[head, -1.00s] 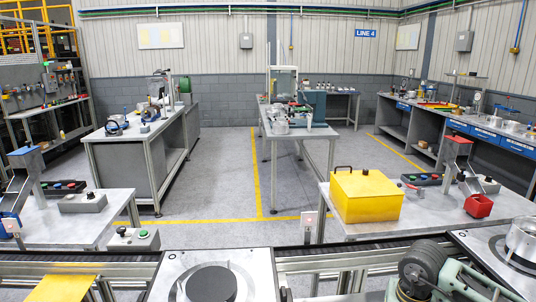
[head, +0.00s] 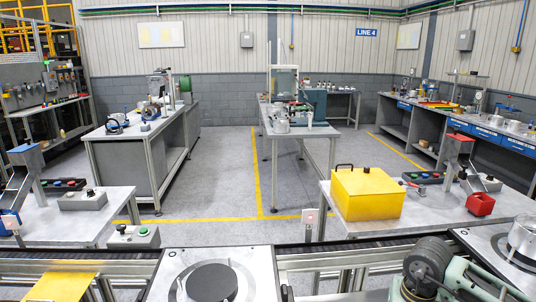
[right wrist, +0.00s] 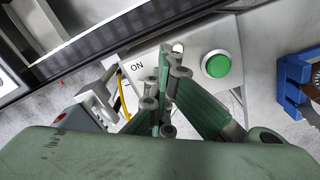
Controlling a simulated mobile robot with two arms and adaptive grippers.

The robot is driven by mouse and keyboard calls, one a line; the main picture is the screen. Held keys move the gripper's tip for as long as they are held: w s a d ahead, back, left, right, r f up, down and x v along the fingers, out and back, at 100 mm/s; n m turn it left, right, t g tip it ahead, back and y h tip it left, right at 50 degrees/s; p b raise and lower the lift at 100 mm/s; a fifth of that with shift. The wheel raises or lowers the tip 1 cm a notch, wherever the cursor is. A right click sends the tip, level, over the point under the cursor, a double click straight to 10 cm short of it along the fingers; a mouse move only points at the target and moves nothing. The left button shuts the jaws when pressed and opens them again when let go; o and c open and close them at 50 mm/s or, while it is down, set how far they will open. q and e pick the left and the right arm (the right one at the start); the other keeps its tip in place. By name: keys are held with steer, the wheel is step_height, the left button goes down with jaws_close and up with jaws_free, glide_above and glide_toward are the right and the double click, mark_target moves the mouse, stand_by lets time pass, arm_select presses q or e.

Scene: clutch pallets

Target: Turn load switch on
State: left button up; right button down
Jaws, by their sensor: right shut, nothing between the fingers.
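In the right wrist view a pale switch box (right wrist: 140,84) carries the printed word ON and a round green button (right wrist: 215,64). My right gripper (right wrist: 168,55) is shut and empty, its fingertips over the box between the word ON and the button. A small metallic piece shows at the fingertips; the fingers hide most of it, and I cannot tell whether they touch it or how it is set. In the head view a grey box (head: 133,237) with a black knob and a green button stands beyond the conveyor at left. I cannot tell whether it is the same box. My left gripper is out of view.
A conveyor (head: 330,257) crosses the front. In the right wrist view a blue holder (right wrist: 291,82) lies right of the switch box.

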steer(key=shift+s+d+f+b, duration=0.2)
steer(key=shift+s+f+b, duration=0.15)
steer(key=shift+s+f, duration=0.2)
steer(key=shift+d, duration=0.25)
steer(key=shift+w+r, duration=0.1)
steer(key=shift+w+d+r, duration=0.1)
steer(key=shift+w+d, duration=0.1)
steer(key=shift+w, duration=0.05)
steer(key=shift+r, duration=0.1)
steer(key=shift+w+d+r, duration=0.1)
steer(key=shift+w+r, duration=0.05)
steer(key=shift+r, duration=0.5)
step_height(320, 180, up, 5)
steer(key=p, duration=0.3)
steer(key=shift+f, duration=0.15)
